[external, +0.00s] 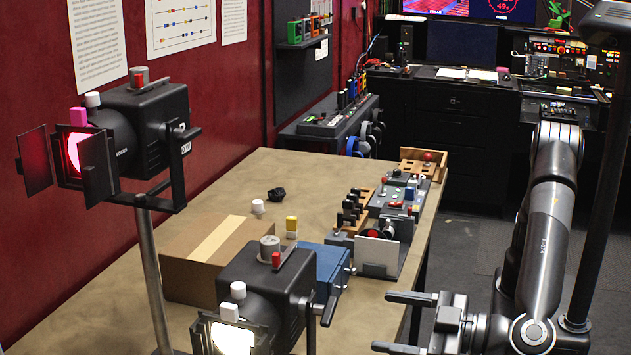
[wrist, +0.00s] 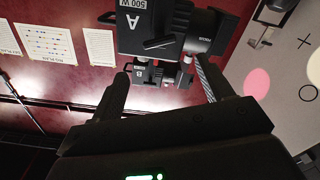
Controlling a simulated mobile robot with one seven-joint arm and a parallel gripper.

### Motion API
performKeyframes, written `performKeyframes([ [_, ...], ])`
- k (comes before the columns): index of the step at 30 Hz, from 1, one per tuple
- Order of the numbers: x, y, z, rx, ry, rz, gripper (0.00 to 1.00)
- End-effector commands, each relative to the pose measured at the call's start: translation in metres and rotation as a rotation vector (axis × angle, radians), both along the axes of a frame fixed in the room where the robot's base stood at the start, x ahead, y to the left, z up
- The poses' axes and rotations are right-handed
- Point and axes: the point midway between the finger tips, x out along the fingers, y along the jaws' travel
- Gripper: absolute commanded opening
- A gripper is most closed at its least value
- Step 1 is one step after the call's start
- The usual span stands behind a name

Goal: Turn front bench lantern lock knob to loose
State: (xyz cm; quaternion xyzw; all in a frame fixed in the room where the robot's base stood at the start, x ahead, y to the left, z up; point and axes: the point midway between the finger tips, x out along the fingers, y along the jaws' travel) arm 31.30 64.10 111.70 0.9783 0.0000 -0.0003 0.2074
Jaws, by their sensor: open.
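Two black lanterns show in the external view. One (external: 265,285) stands low at the bottom centre with a white-lit lens, a grey top cap, and red and white knobs. The other (external: 150,120) is on a pole at left and glows red. I cannot tell which small fitting is the lock knob; a dark lever (external: 328,308) sits at the lower lantern's right side. My gripper (external: 400,322) is open and empty, right of the lower lantern and apart from it. The wrist view shows a lantern marked A (wrist: 145,25) ahead and one marked B (wrist: 150,78) beyond, between the fingers.
The floor (external: 470,230) between bench and arm looks clear. A dark desk (external: 450,120) stands behind.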

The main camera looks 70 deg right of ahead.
Motion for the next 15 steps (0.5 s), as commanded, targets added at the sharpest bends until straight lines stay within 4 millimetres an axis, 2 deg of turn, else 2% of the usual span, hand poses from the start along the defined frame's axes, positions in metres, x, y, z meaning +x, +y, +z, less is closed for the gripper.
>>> performKeyframes([
  [4,-0.004,0.0,0.0,0.0,-0.001,0.001,0.73],
  [9,-0.023,-0.001,-0.002,-0.001,-0.001,0.001,0.73],
  [11,-0.02,-0.001,-0.002,0.0,0.0,-0.001,0.73],
  [15,-0.002,-0.002,-0.002,0.0,-0.002,-0.004,0.73],
])
